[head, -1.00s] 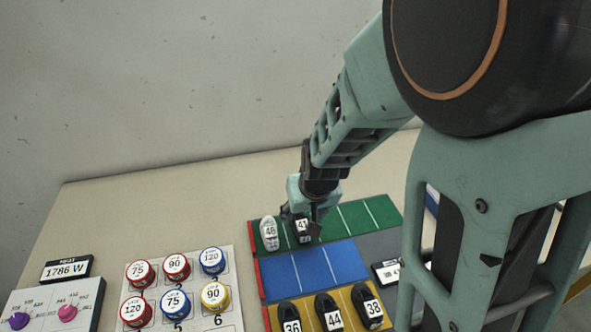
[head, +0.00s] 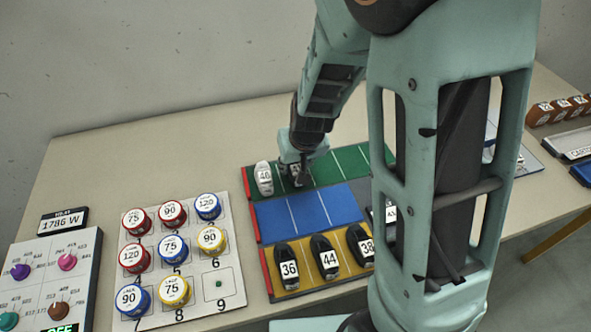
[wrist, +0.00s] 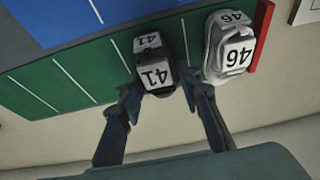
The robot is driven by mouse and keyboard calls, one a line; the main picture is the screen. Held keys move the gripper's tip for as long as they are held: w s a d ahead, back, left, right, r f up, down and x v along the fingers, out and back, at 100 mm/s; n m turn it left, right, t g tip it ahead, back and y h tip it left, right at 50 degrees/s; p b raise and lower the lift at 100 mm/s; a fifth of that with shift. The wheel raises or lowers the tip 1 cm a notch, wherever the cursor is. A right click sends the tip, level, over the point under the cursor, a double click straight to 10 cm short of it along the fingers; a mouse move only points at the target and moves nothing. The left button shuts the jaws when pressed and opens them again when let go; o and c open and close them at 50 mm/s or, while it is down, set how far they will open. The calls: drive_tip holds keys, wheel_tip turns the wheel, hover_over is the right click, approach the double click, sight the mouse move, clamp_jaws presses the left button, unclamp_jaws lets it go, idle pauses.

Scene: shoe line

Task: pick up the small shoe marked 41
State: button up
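The small shoe marked 41 is dark with white number labels and stands on the green strip in the wrist view (wrist: 154,75). In the head view the shoe (head: 297,176) is mostly hidden behind my gripper (head: 301,163). In the wrist view my gripper (wrist: 161,90) is open, with one finger on each side of the shoe's near end.
A white shoe marked 46 (head: 264,178) stands close beside it, also in the wrist view (wrist: 229,50). Black shoes marked 36 (head: 288,268), 44 (head: 326,258) and 38 (head: 361,245) stand on the yellow strip. The blue strip (head: 308,212) is bare.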

drive_tip(key=c, duration=0.5)
drive_tip(key=shift+o, duration=0.2)
drive_tip(key=shift+r, duration=0.15)
